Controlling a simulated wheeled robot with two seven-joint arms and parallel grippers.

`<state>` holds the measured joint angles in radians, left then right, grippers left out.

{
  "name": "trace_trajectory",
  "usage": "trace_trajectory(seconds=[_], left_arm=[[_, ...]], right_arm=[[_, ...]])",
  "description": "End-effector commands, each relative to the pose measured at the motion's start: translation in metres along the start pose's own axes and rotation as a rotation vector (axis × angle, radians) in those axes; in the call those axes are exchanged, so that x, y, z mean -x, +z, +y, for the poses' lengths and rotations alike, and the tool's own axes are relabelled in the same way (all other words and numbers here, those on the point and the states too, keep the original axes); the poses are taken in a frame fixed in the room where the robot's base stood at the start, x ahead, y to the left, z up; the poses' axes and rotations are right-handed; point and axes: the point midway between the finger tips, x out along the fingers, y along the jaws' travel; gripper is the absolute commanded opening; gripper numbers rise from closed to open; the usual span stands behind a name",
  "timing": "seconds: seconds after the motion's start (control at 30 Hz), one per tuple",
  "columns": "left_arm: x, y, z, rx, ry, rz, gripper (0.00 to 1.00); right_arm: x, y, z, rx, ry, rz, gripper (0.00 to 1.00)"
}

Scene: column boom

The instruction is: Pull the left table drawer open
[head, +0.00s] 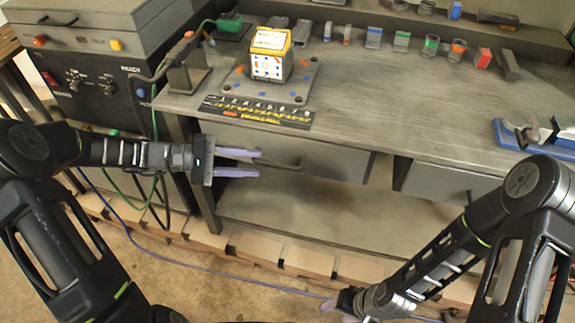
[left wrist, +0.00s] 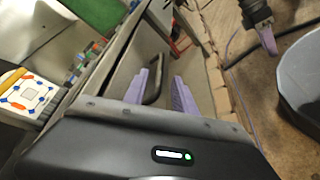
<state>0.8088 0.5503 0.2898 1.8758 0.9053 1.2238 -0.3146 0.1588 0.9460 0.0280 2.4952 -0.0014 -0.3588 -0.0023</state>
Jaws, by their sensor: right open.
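The left table drawer (head: 338,166) has a grey front under the workbench top. Its dark bar handle (head: 288,166) also shows in the left wrist view (left wrist: 159,66). The drawer looks shut. My left gripper (head: 258,163) is open, with its two purple fingers pointing at the handle. In the left wrist view the handle appears between and just beyond the left fingertips (left wrist: 164,75); I cannot tell whether they touch it. My right gripper (head: 338,303) is low at the bottom of the head view, away from the drawer, open and partly hidden by its arm.
A second drawer (head: 450,181) sits to the right under the worktop (head: 375,105). A lower shelf (head: 300,215) lies below. A machine (head: 95,85) with cables stands left. A yellow-topped box (head: 270,55) and a numbered strip (head: 257,112) lie above the left drawer.

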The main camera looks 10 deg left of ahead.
Motion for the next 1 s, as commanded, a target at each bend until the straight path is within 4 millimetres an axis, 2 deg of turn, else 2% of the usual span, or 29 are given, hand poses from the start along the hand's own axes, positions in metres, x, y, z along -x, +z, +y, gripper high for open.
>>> trace_trajectory(seconds=[0.33,0.73,1.0], left_arm=[[-0.008,0.000,-0.001,0.001,-0.001,-0.002,0.33],[-0.065,0.001,-0.001,0.001,-0.002,-0.003,0.33],[-0.079,0.000,-0.001,0.001,-0.002,0.001,0.33]], right_arm=[[0.001,0.000,0.000,0.000,0.000,-0.001,0.53],[0.003,0.000,-0.001,0.000,0.000,-0.001,0.53],[0.003,0.000,-0.001,0.000,0.000,-0.001,0.53]])
